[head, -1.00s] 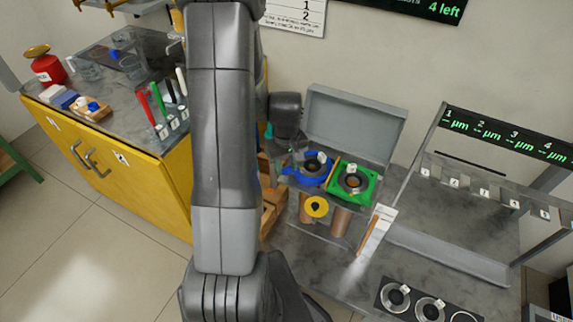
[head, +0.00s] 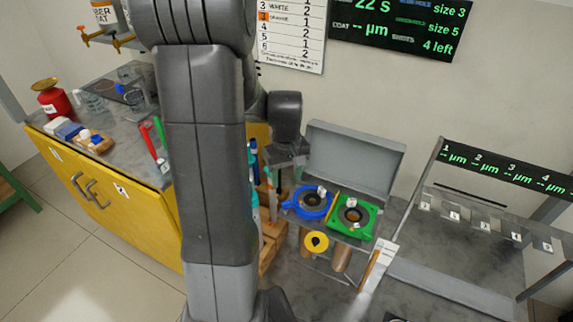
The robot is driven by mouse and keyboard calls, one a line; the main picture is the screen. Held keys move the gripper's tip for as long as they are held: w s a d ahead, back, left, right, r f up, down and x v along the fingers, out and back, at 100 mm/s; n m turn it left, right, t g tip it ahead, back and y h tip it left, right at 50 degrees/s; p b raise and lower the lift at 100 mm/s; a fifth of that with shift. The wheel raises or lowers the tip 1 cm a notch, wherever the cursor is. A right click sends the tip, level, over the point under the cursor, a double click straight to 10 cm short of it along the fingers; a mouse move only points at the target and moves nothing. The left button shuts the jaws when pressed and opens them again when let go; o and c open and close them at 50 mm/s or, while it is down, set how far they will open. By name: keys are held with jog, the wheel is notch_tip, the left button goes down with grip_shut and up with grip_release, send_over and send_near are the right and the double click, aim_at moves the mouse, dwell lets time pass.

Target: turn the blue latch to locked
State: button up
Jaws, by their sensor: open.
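The blue latch (head: 312,204) is a blue ring around a dark round opening, on the left of the grey case. A short blue arm of it points left. A small white tag sits at its top. My gripper (head: 279,190) hangs just left of and above the blue latch, fingers pointing down. It is open and nothing shows between the fingers. I cannot tell whether a finger touches the latch's arm. My own arm covers the area to the left.
A green square latch (head: 354,216) sits right beside the blue one. The case's raised grey lid (head: 352,160) stands behind. A yellow disc (head: 316,241) and brown rods hang below. A metal rack (head: 480,215) stands at right. A yellow cabinet (head: 110,205) is at left.

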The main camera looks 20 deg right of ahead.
aim_at(287, 203)
notch_tip(287, 203, up, 4)
jog(key=shift+f, duration=0.1)
dwell(0.5)
notch_tip(287, 203, down, 14)
jog(key=shift+r, duration=0.1)
dwell(0.6)
